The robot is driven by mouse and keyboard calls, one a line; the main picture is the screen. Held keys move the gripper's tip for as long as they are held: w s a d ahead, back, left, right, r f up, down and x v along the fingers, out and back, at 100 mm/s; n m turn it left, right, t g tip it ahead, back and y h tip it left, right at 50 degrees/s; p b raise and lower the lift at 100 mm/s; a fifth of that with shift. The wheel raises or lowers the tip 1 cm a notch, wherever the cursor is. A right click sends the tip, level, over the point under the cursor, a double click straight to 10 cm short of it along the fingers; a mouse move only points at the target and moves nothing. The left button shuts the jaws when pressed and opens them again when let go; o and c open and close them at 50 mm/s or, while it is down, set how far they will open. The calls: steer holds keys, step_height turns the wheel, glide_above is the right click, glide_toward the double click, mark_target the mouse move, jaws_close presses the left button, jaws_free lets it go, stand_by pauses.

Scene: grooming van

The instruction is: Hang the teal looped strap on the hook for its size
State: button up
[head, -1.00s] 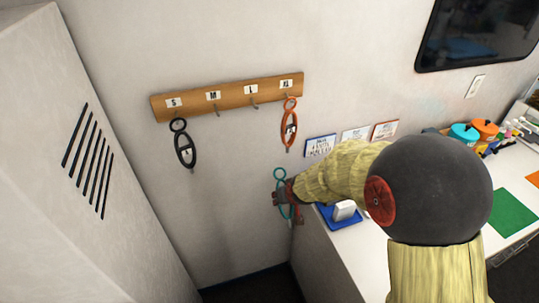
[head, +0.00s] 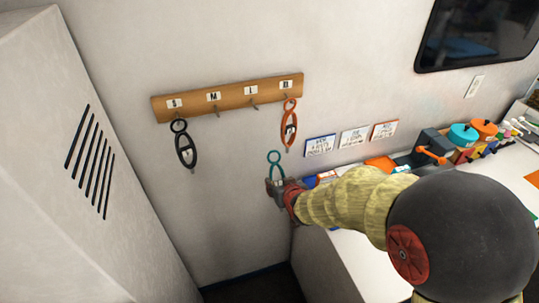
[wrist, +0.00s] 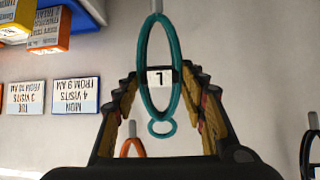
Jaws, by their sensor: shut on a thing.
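The teal looped strap (head: 275,158) has a small ring above its long loop in the head view. My gripper (head: 279,188) is shut on the long loop, which it mostly hides there. In the wrist view the strap (wrist: 177,60) stands between the fingers (wrist: 163,100), with a white tag marked L. The wooden hook board (head: 235,97) on the wall carries size labels S, M, L and a hard-to-read rightmost one. The hook (head: 254,105) under L and the hook (head: 218,112) under M are bare. The strap is below and right of the L hook, apart from it.
A black strap (head: 186,150) hangs under S. An orange strap (head: 289,128) hangs from the rightmost hook, just above the teal ring in the picture. Signs (head: 354,138) are on the wall right of it. A counter holds several items; a pale cabinet (head: 60,150) stands left.

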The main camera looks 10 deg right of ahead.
steer(key=s+a+r+t+y+p, duration=0.1)
steer(key=s+r+t, duration=0.1)
steer(key=r, duration=0.4)
steer(key=s+a+r+t, duration=0.1)
steer(key=a+r+t, duration=0.1)
steer(key=r, duration=0.4)
steer(key=s+a+r+t+y+p, duration=0.1)
steer(key=s+r+t, duration=0.15)
steer(key=r, duration=0.35)
steer(key=w+a+f+b, duration=0.2)
steer(key=w, duration=0.8)
steer(key=shift+w+f+n, duration=0.15)
steer(key=shift+w+n, duration=0.15)
steer(key=shift+n, duration=0.1)
stand_by(0.5)
steer(key=o, duration=1.3)
